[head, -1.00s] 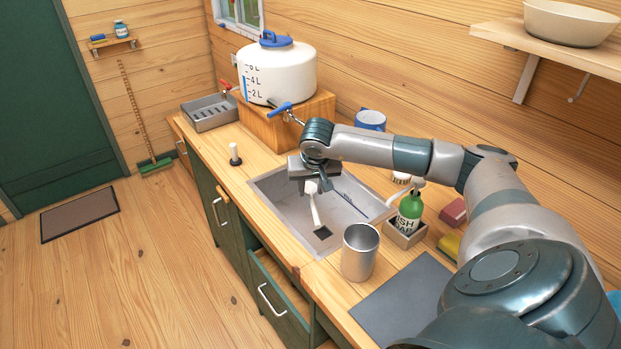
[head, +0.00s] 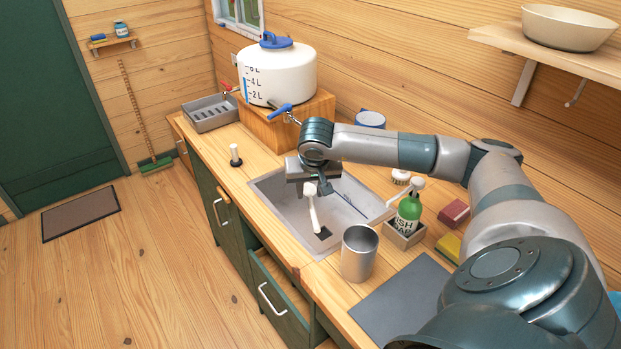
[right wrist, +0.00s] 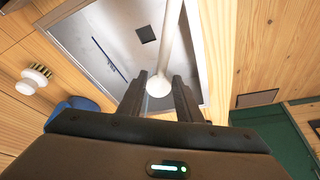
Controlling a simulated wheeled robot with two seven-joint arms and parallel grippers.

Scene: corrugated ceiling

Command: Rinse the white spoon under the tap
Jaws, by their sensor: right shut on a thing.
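The white spoon (head: 314,212) hangs down from my right gripper (head: 318,187), over the steel sink (head: 268,187). In the right wrist view the spoon (right wrist: 172,35) has one rounded end between the fingertips of my right gripper (right wrist: 160,92); the rest reaches away over the basin. The tap (head: 284,110), with a blue lever, is on the white water tank (head: 285,75), behind and left of the gripper. I see no water stream; the arm hides part of the space below the tap. My left gripper is not in view.
A metal cup (head: 359,255) stands at the sink's front right corner. A green soap bottle (head: 408,213) stands in a holder on the right. A thin blue item (head: 352,205) lies in the sink. A blue-white mug (head: 370,118) is behind my arm. A drawer (head: 275,290) is open below the counter.

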